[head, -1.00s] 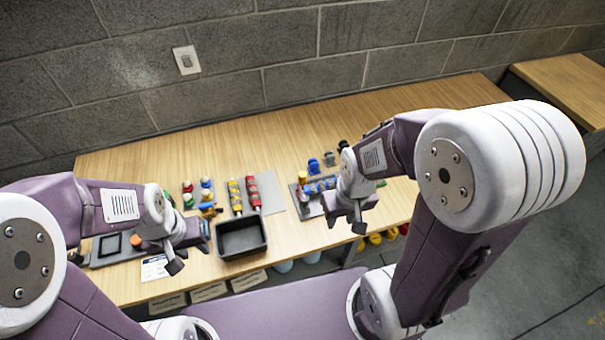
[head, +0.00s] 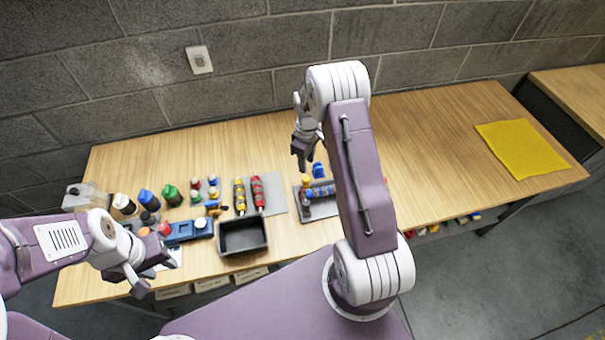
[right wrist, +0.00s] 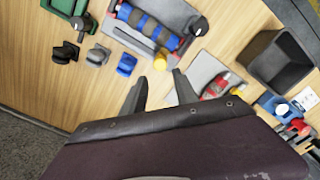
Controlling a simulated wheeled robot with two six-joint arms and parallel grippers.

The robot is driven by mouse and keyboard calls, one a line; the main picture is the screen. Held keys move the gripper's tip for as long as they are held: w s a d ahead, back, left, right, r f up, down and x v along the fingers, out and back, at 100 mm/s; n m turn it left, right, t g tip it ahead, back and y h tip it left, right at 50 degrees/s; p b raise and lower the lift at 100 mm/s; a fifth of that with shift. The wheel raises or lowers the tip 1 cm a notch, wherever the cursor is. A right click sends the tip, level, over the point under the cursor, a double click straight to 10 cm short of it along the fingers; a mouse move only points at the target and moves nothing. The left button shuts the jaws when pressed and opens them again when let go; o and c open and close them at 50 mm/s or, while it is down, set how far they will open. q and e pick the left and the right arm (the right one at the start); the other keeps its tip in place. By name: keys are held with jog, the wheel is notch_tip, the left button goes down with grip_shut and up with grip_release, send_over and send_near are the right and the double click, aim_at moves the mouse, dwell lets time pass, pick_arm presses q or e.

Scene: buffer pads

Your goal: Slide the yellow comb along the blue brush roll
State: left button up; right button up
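The blue brush roll (head: 322,191) lies in a grey holder (head: 318,212) at the middle of the table, partly hidden by my right arm. In the right wrist view the roll (right wrist: 148,28) shows blue with grey bands. A small yellow piece (head: 306,181), probably the yellow comb, is at the roll's end; it also shows in the right wrist view (right wrist: 160,62). My right gripper (head: 299,160) is above and behind it in the head view. The right wrist view shows the fingers (right wrist: 160,88) apart and empty, near the yellow piece. My left gripper (head: 153,277) is open and empty at the table's front left.
Left of the holder are a yellow roll (head: 240,197) and a red roll (head: 258,193) on a grey mat (head: 276,197). A black bin (head: 243,250) stands in front. Several bottles stand at left. A yellow cloth (head: 520,148) lies at right, with bare table before it.

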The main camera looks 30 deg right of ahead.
aim_at(306, 178)
notch_tip(306, 178, down, 8)
jog(key=shift+w+r+p, duration=0.1)
jog(key=shift+p, duration=0.8)
jog(key=shift+f, duration=0.45)
grip_shut()
